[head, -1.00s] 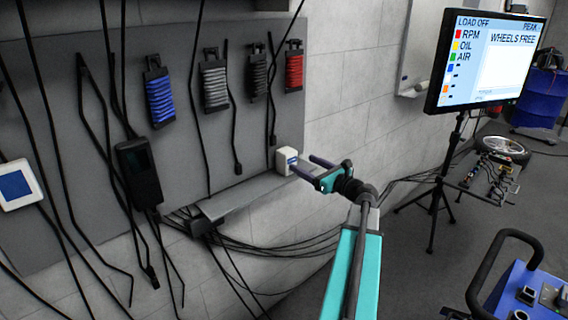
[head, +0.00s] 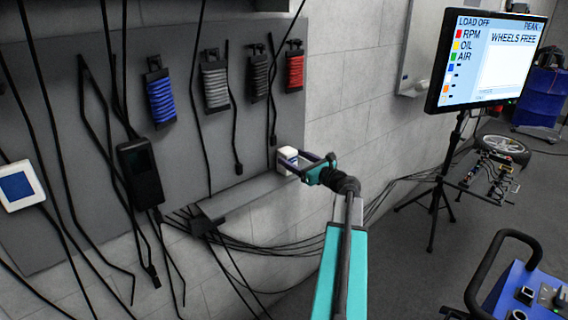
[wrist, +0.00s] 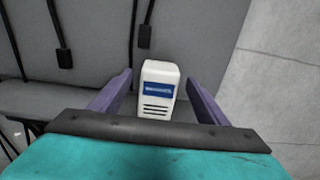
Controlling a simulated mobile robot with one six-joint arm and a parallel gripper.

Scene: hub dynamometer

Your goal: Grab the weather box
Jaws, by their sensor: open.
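The weather box is a small white box (head: 288,157) with a blue label, standing upright at the right end of a grey shelf (head: 240,195). In the wrist view the white box (wrist: 158,90) shows its blue label and dark vent slots. My gripper (head: 294,164) is open at the box. In the wrist view its two purple fingers (wrist: 160,92) stand on either side of the box, with a gap on each side.
A grey wall panel (head: 200,135) behind the shelf carries hanging black cables and blue, grey, black and red coiled leads. A black handheld device (head: 140,172) hangs to the left. A screen on a tripod (head: 487,62) stands to the right. Bare wall lies right of the shelf.

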